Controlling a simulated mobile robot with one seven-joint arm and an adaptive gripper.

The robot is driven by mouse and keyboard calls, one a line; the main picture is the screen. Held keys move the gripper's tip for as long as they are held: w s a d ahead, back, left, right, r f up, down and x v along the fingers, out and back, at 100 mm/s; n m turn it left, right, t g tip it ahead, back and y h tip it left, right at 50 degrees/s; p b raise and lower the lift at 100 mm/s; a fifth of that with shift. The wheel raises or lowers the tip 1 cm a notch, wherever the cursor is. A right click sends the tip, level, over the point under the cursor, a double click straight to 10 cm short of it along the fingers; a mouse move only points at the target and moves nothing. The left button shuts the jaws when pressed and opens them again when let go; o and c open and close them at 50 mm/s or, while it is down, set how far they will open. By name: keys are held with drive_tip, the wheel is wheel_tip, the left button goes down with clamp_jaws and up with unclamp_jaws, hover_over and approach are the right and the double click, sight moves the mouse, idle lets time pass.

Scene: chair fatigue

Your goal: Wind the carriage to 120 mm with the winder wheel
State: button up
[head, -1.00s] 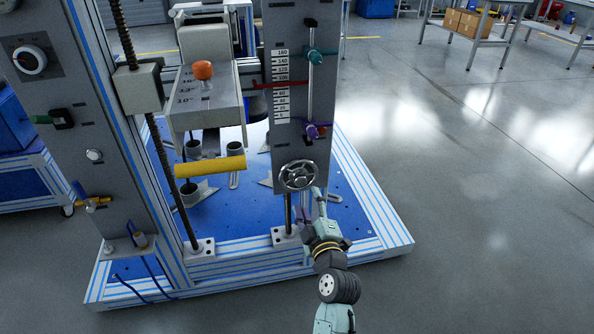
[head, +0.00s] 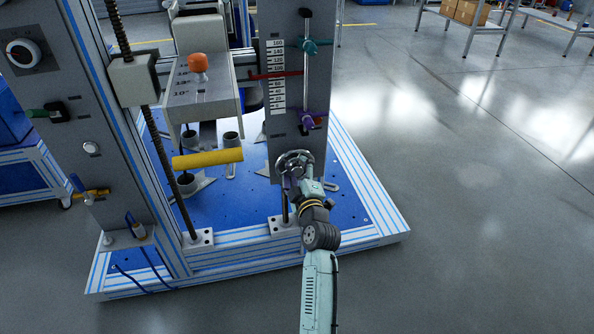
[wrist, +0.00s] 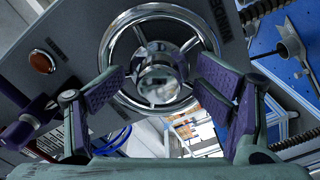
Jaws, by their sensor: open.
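The winder wheel (head: 295,162) is a chrome handwheel with spokes, low on the grey panel; my arm partly covers it in the head view. In the wrist view the wheel (wrist: 150,68) lies straight ahead with its round polished hub between my fingers. I cannot tell whether the pads touch the wheel. The scale (head: 276,77) is a white strip of numbers above the wheel.
A teal clamp (head: 310,47) and a purple clamp (head: 309,121) sit on a rod right of the scale. A yellow bar (head: 207,159) and an orange knob (head: 198,62) are to the left. Open floor lies at right.

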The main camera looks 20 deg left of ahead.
sight(297, 173)
drive_tip(key=shift+w+a+r, duration=0.15)
drive_tip(key=shift+w+r, duration=0.05)
drive_tip(key=shift+w, duration=0.05)
drive_tip(key=b+v, duration=0.1)
drive_tip(key=v, duration=0.1)
drive_tip(key=b+v, duration=0.1)
drive_tip(key=v, duration=0.1)
drive_tip(key=shift+s+d+f, duration=0.25)
drive_tip(key=shift+s, duration=0.1)
drive_tip(key=shift+s+d+r, duration=0.1)
drive_tip(key=shift+s+d, duration=0.15)
drive_tip(key=shift+s, duration=0.05)
drive_tip(key=shift+b, duration=0.35)
